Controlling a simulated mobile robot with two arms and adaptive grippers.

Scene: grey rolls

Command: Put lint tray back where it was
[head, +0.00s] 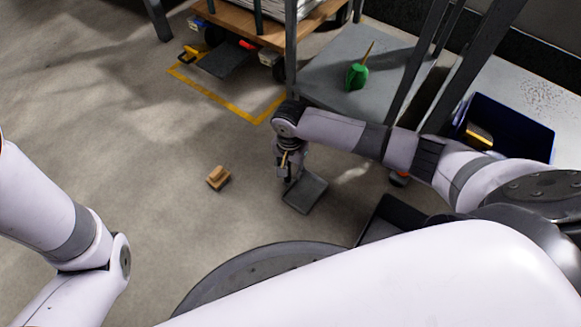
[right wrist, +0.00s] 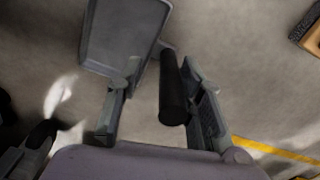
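The lint tray, a shallow dark grey tray (head: 305,194), shows low over or on the floor below my right gripper (head: 287,172) in the head view. Whether it touches the floor I cannot tell. In the right wrist view the tray (right wrist: 125,38) is at the top, with a dark round handle (right wrist: 172,92) at its right edge. My right gripper (right wrist: 158,98) is open, with the handle between its fingers. The handle lies close to the right finger, and a clear gap shows on its left. My left gripper is out of view; only my left arm shows.
A small brown wooden piece (head: 219,178) lies on the floor left of the tray. A grey shelf (head: 345,75) with a green oil can (head: 357,75) and a blue bin (head: 508,126) stand behind. A wheeled cart (head: 240,20) is at the back. The left floor is clear.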

